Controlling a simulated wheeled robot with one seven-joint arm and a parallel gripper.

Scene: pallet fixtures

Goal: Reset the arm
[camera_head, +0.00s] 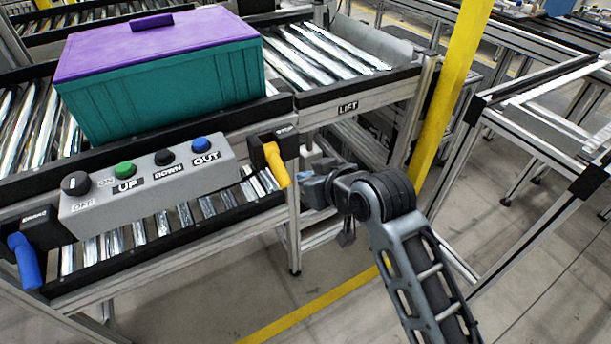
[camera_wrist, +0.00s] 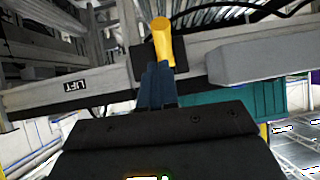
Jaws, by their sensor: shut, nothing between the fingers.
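My arm reaches in from the lower right in the head view. My gripper (camera_head: 308,188) is to the right of the yellow stop handle (camera_head: 276,165) on the front of the conveyor frame. In the wrist view my gripper (camera_wrist: 156,68) shows two dark blue fingers together, with nothing held between them. The yellow handle (camera_wrist: 162,42) appears just beyond the fingertips there. I cannot tell from that view how wide the gap is. The head view shows the fingers apart from the handle.
A teal crate (camera_head: 170,90) with a purple lid (camera_head: 150,45) sits on the rollers. A grey control box (camera_head: 150,180) with several buttons and a blue handle (camera_head: 24,258) are on the left. A yellow post (camera_head: 450,90) stands behind my arm. Open floor lies below.

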